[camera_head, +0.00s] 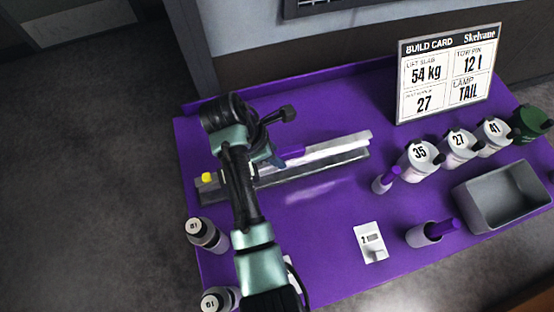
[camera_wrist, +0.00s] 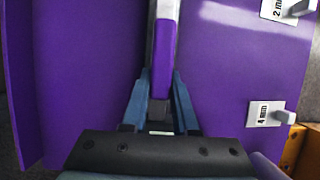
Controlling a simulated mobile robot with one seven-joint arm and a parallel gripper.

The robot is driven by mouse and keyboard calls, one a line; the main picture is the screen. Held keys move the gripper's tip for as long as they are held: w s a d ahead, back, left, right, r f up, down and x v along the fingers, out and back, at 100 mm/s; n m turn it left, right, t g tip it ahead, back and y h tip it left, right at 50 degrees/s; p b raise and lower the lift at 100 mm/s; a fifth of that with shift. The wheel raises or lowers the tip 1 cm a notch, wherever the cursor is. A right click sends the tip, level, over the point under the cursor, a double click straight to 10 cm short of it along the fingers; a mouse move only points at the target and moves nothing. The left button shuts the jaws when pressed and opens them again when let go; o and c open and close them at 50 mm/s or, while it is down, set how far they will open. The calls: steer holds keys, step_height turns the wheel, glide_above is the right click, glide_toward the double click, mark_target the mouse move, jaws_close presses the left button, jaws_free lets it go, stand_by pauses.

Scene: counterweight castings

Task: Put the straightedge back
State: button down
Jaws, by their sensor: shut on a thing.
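The straightedge (camera_head: 335,143) is a long pale grey bar with a purple grip (camera_head: 292,152). It lies lengthwise along a darker grey bar-shaped rest (camera_head: 325,164) on the purple table; I cannot tell whether the two touch. My gripper (camera_head: 274,157) is shut on the purple grip, and my arm hides part of the bar's left side. In the wrist view, the fingers of my gripper (camera_wrist: 160,95) close on both sides of the purple grip (camera_wrist: 164,55), with the grey bar (camera_wrist: 167,8) running on beyond it.
A yellow knob (camera_head: 207,177) sits at the rest's left end. A build card (camera_head: 448,75) stands at the back right. Bottles (camera_head: 206,235) stand at the left edge. A small labelled card (camera_head: 371,240) lies in front.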

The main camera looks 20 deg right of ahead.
steer(key=shift+f, duration=1.65)
steer(key=c, duration=0.7)
jaws_free()
steer(key=shift+f, duration=0.1)
steer(key=v, duration=1.2)
steer(key=shift+a+p, duration=0.1)
steer(key=shift+p, duration=0.3)
